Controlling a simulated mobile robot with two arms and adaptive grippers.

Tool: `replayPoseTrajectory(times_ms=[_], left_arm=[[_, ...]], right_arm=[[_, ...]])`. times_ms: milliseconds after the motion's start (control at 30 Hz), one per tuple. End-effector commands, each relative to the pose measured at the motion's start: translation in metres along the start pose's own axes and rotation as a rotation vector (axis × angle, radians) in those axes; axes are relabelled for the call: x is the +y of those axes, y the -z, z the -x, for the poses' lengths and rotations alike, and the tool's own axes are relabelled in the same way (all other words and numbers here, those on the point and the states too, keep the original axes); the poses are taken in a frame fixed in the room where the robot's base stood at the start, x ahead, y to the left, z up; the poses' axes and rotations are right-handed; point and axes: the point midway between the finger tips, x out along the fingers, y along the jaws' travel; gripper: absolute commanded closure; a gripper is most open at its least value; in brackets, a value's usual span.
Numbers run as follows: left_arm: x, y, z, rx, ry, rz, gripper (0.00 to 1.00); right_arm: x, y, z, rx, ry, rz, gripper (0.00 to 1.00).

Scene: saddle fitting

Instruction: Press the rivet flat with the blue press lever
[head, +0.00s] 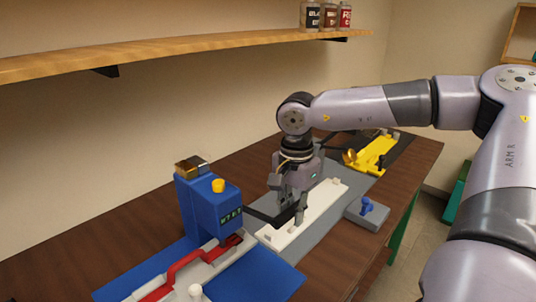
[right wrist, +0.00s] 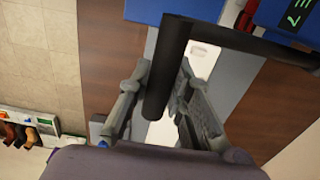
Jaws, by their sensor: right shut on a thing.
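The blue press (head: 205,205) stands on a blue base on the table, left of centre in the head view. A corner of it shows at the upper right of the right wrist view (right wrist: 285,18). Its lever (head: 266,216) is a black bar reaching right, with a dark round grip (right wrist: 172,75) at its end. My right gripper (head: 289,213) is shut on that grip, one finger on each side. A red strap (head: 190,262) lies on a pale holder and runs under the press head. The rivet cannot be made out. My left gripper is not in view.
A white plate (head: 318,207) on a grey mat lies by the right gripper. A grey block with a blue knob (head: 367,206) is right of it. A yellow fixture (head: 375,154) stands farther back. A wooden shelf (head: 180,50) with several cans runs along the wall.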

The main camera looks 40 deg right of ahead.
Motion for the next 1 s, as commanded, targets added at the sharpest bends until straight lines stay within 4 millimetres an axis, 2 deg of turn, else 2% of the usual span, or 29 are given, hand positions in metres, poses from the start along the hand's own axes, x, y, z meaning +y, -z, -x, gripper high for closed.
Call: replayPoseTrajectory(times_ms=[300, 533, 800, 1000], left_arm=[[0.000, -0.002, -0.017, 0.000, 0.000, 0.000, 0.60], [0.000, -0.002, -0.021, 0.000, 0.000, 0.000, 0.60], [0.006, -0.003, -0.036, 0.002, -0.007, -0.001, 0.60], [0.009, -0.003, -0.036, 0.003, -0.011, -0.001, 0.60]], right_arm=[[0.006, -0.001, -0.022, -0.003, -0.018, 0.000, 0.97], [0.007, -0.001, -0.027, -0.003, -0.018, 0.000, 0.97], [0.007, 0.000, -0.044, -0.002, -0.017, 0.001, 0.97], [0.008, 0.000, -0.045, -0.002, -0.019, 0.001, 0.97]])
